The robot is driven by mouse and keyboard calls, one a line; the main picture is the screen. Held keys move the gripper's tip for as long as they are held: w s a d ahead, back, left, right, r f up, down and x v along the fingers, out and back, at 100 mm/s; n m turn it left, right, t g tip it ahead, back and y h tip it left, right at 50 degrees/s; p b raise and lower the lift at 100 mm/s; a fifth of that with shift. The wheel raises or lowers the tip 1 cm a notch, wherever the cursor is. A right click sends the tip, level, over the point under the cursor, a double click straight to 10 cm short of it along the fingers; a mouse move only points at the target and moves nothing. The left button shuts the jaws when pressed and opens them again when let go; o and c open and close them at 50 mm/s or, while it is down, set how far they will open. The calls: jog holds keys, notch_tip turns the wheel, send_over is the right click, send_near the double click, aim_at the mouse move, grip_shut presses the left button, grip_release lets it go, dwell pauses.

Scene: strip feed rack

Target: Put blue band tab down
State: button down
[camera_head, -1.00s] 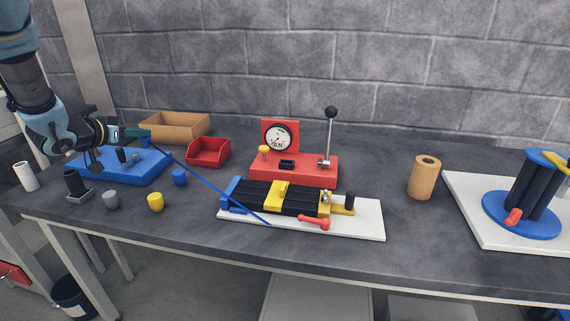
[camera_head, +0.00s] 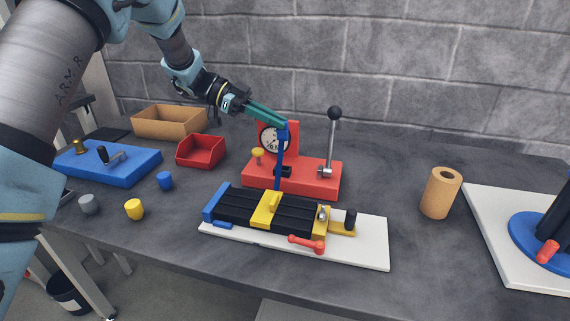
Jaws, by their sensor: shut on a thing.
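My gripper (camera_head: 268,114), with teal fingers, is shut on the blue band tab (camera_head: 283,129) at the upper middle of the head view. The blue band (camera_head: 280,165) hangs almost straight down from the tab, in front of the red gauge stand. Its lower end meets the far side of the black-railed fixture (camera_head: 232,203) near the yellow block (camera_head: 267,210); whether it is attached there I cannot tell. The fixture has a blue end block (camera_head: 215,204) and lies on a white board (camera_head: 374,247).
The red gauge stand (camera_head: 262,176) with a tall black-knobbed lever (camera_head: 331,140) is close behind the band. A red bin (camera_head: 200,152), cardboard tray (camera_head: 168,122), blue plate (camera_head: 112,166) and small cups stand left. A tan roll (camera_head: 440,192) stands right, with bare table around it.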

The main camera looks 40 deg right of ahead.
aim_at(276, 167)
notch_tip(276, 167, down, 9)
jog(key=shift+f+p, duration=0.15)
jog(key=shift+p, duration=0.75)
jog(key=shift+f, duration=0.2)
jog(key=c, duration=0.9)
grip_release()
jog(key=shift+r, duration=0.1)
jog(key=shift+r, duration=0.15)
jog(key=b+v, duration=0.3)
jog(key=v, duration=0.9)
